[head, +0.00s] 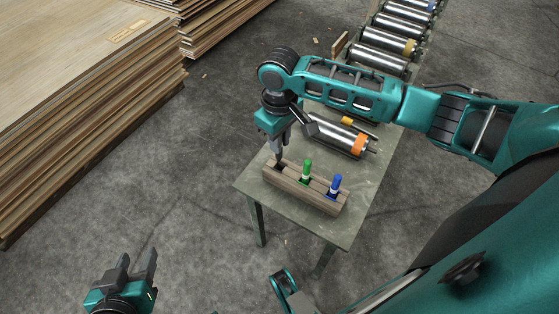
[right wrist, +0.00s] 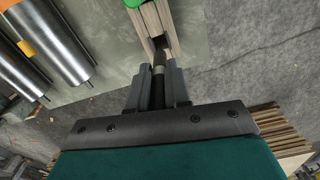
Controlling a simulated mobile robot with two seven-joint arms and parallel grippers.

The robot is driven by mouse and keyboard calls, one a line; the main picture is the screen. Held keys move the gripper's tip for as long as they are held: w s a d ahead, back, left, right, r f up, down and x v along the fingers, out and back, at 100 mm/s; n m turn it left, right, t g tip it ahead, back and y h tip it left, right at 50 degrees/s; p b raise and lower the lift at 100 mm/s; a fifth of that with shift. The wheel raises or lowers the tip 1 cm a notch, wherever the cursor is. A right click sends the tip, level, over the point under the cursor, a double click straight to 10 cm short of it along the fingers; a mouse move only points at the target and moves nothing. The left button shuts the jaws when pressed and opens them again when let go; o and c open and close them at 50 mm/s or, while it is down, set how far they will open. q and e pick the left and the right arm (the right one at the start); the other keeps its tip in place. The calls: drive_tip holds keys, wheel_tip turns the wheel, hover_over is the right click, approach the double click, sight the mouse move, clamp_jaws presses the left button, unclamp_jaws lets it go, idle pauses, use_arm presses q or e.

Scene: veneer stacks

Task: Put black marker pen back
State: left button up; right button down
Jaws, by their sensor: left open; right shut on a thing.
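A wooden block holder (head: 318,200) lies near the front edge of the table. A green marker (head: 306,170) stands in its middle and a blue marker (head: 336,184) stands toward its right end. My right gripper (head: 279,151) is above the left end of the block, fingers pointing down. In the right wrist view it is shut on the black marker pen (right wrist: 158,88), a dark shaft between the fingers. The pen's tip points at the dark slot in the block; I cannot tell how deep it sits. My left gripper (head: 137,267) is open and empty, over the floor at lower left.
The narrow greenish table (head: 357,212) also carries a metal roller with an orange band (head: 359,146), just behind the block. Several more rollers (head: 380,40) lie toward the far end. Veneer stacks (head: 80,75) stand on the left.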

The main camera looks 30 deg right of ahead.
sight(279, 157)
wheel_tip(279, 157, down, 7)
drive_tip(key=shift+b, duration=1)
drive_tip(key=shift+r, duration=0.1)
drive_tip(key=c, duration=1.1)
unclamp_jaws()
